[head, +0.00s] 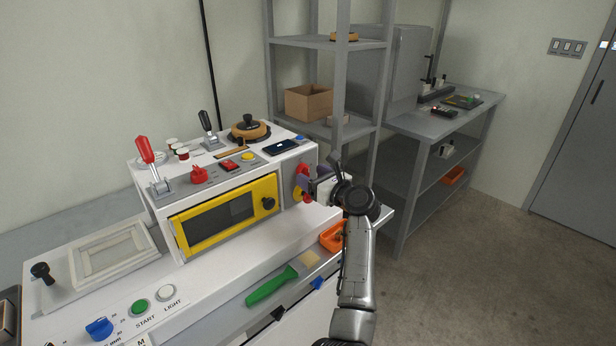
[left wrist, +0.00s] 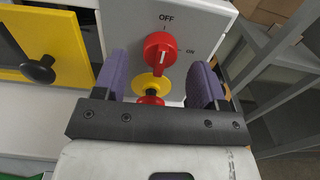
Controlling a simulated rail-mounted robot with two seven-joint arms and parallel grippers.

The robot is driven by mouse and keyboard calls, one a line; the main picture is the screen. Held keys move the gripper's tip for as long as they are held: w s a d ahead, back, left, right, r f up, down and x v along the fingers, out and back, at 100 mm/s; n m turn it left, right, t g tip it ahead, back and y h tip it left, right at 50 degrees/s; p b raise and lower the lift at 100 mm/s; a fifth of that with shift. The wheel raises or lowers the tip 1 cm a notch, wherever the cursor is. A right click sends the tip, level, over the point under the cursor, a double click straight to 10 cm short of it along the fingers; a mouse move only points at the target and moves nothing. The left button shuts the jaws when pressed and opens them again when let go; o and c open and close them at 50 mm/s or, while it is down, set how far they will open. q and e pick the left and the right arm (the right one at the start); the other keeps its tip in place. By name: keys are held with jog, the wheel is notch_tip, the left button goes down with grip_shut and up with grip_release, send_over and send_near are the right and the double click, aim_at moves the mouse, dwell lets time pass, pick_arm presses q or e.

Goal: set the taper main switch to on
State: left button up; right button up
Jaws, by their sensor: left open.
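The taper main switch, a red rotary knob (left wrist: 160,52) with a white mark, sits on the machine's white side panel. OFF is printed above it and ON to its right. Its white mark runs nearly upright, in line with OFF. In the head view the red knob (head: 302,168) is partly covered by my gripper. My left gripper (left wrist: 162,80) is open, its two purple fingers apart on either side of the knob's lower area, with nothing between them gripped. It also shows in the head view (head: 312,182) beside the panel. My right gripper is not in view.
A red button on a yellow disc (left wrist: 152,84) sits just below the switch, between my fingers. A yellow-framed window (head: 225,213) with a black knob is left of it. An orange bin (head: 332,236) and a green-handled tool (head: 271,285) lie below. Grey shelving (head: 384,130) stands to the right.

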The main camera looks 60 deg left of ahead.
aim_at(305, 172)
pick_arm(q)
jog(key=shift+s+a, duration=0.2)
jog(key=shift+a, duration=0.9)
jog(key=shift+c, duration=0.4)
jog(key=c, duration=0.8)
jog(key=shift+r+m+p, duration=0.2)
jog(key=shift+m+p, duration=0.3)
jog(key=shift+p, duration=0.15)
jog(key=shift+c, duration=0.2)
jog(key=m+p, duration=1.3)
jog(key=p, duration=0.2)
jog(key=shift+p, duration=0.4)
jog(key=m+p, duration=0.2)
jog(key=m, duration=0.1)
jog(key=shift+p, duration=0.4)
jog(key=shift+f+m+p, duration=0.15)
jog(key=shift+m+p, duration=0.2)
jog(key=shift+m, duration=0.15)
